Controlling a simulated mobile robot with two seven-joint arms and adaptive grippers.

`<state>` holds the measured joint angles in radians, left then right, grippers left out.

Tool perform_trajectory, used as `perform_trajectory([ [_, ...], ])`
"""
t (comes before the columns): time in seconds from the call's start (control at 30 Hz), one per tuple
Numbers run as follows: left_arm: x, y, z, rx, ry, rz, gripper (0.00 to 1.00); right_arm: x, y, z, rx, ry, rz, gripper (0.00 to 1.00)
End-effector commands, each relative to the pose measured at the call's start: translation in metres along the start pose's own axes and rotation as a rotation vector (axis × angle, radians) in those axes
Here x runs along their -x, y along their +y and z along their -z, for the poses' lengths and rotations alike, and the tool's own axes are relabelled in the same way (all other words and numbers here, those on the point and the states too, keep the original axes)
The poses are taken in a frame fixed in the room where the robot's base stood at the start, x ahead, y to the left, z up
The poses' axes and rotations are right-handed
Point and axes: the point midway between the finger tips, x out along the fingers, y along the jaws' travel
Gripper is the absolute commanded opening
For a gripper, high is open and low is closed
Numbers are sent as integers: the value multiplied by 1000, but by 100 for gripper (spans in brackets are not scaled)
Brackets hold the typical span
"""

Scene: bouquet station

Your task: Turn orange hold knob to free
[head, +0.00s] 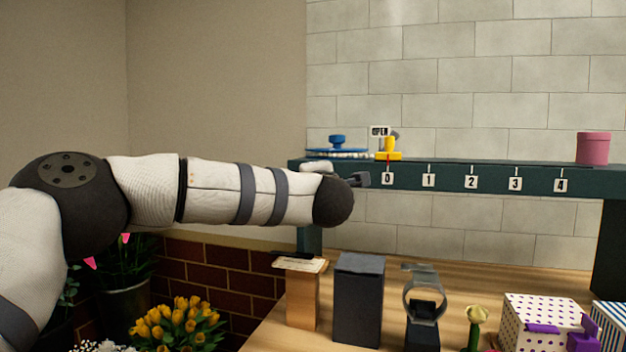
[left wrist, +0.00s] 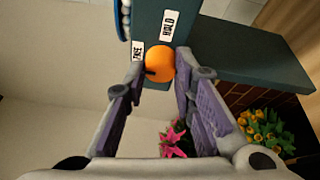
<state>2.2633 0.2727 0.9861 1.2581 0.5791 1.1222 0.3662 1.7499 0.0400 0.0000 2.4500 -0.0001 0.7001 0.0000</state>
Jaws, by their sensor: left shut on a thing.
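The orange hold knob (left wrist: 160,63) is on the end face of the dark green beam in the left wrist view. White labels HOLD (left wrist: 170,23) and FREE (left wrist: 137,52) sit beside it. A dark mark shows on the knob's lower left edge, on the FREE label's side. My left gripper (left wrist: 161,74) has its two fingers on either side of the knob and is shut on it. In the head view my left arm reaches the beam's left end and the knob is hidden. My right gripper is not in view.
The green beam (head: 520,181) carries numbered tags 0 to 4, a yellow slider (head: 388,150), a blue-knobbed disc (head: 337,146) and a pink pot (head: 593,148). Below, the wooden table holds a dark block (head: 359,300), a stand and boxes. Yellow tulips (head: 178,325) stand lower left.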

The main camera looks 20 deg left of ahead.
Motion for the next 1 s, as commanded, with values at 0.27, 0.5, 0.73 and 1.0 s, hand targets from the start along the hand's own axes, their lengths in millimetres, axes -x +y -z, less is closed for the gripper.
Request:
perform_trajectory([
  [0.27, 0, -1, -1, 1, -2, 2, 0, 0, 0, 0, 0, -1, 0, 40],
  [0.5, 0, -1, 0, 0, -1, 1, 45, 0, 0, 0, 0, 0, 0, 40],
  [0.73, 7, 0, -1, 0, -2, 1, 45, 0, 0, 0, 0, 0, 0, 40],
  [1.0, 76, 0, -1, -2, -5, 1, 45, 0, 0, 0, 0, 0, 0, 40],
])
